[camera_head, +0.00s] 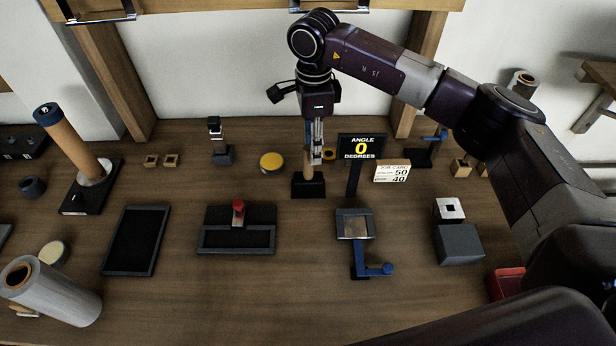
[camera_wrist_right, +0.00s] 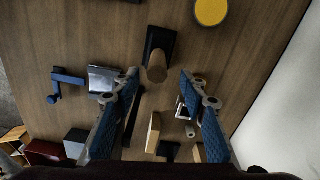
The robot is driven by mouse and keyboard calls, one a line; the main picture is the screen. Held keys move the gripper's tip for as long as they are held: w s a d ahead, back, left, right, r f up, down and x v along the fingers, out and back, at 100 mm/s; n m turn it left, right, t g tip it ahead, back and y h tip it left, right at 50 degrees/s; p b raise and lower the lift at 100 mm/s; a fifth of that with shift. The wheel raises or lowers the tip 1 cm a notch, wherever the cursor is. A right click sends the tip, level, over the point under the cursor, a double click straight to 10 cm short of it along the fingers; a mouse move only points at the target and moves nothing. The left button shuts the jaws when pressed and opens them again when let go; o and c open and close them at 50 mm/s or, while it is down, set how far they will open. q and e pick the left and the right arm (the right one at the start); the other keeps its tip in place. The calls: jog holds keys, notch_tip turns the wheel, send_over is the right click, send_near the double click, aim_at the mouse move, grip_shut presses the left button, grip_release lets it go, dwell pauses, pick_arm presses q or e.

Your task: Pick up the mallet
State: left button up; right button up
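The mallet (camera_head: 308,186) stands on the wooden bench with its black block-shaped head down and its light wooden handle pointing up. In the right wrist view the mallet (camera_wrist_right: 157,66) shows from above, its round handle end facing the camera. My right gripper (camera_head: 316,152) points down at the handle, and its fingers partly cover the handle in the head view. In the right wrist view my right gripper (camera_wrist_right: 160,74) is open, with one blue-padded finger on each side of the handle line. I cannot tell whether the fingertips reach down past the handle's top. My left gripper is not in view.
A black "ANGLE 0 DEGREES" sign (camera_head: 361,148) and a job card (camera_head: 392,171) stand close to the right. A yellow disc (camera_head: 271,163) lies to the left. A device with a blue crank (camera_head: 373,269) sits in front. Bare bench lies between the items.

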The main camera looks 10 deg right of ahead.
aim_at(308, 160)
jog(key=f+p, duration=0.1)
jog(key=a+f, duration=0.1)
jog(key=f, duration=0.1)
jog(key=shift+s+f+p, duration=0.2)
jog(key=shift+f+p, duration=0.05)
jog(key=shift+p, duration=0.1)
jog(key=shift+w+f, duration=0.1)
jog(key=shift+f, duration=0.55)
grip_shut()
